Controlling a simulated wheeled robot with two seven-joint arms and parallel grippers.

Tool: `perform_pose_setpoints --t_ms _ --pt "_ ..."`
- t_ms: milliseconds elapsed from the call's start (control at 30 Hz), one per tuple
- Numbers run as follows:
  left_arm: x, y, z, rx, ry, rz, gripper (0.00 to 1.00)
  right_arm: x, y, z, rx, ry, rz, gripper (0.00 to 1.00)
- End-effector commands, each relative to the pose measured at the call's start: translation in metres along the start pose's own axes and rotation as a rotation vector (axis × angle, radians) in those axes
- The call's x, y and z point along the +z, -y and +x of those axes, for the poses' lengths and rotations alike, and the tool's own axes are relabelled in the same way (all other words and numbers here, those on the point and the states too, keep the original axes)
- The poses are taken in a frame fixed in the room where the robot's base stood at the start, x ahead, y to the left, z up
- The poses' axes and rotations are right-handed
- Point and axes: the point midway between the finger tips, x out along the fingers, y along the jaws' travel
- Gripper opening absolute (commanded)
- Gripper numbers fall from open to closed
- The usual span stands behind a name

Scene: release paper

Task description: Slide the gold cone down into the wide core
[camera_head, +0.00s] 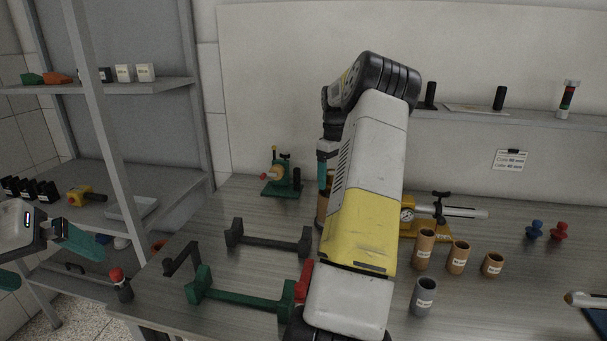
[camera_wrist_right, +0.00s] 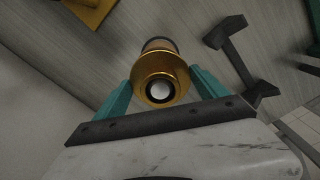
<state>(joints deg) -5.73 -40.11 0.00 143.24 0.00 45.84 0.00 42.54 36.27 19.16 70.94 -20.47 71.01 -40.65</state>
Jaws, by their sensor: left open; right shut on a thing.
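The gold cone (camera_wrist_right: 160,72) sits between the teal fingers of my right gripper (camera_wrist_right: 158,92) in the right wrist view, its round end with a pale centre facing the camera. A brown tube, apparently the wide core (camera_wrist_right: 158,44), shows just behind the cone; I cannot tell how far the cone is inside it. In the head view this core (camera_head: 321,210) stands on the table, mostly hidden behind my right arm, with my right gripper (camera_head: 325,168) above it. The cone is hidden there. My left gripper (camera_head: 45,262) is open and empty at the left edge.
Several brown cores (camera_head: 457,257) and a grey one (camera_head: 424,296) stand right of my arm. A yellow gauge device (camera_head: 420,222) is behind them. A black stand (camera_head: 268,238) and a green stand (camera_head: 240,299) lie left.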

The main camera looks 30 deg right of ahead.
Motion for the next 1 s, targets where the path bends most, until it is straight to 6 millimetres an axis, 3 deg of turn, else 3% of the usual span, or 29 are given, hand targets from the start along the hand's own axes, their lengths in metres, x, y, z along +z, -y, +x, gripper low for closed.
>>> perform_pose_setpoints --t_ms 1000 --pt "0.0 0.0 0.0 0.0 0.0 0.0 1.0 0.0 0.0 0.026 0.0 0.0 0.0 0.35"
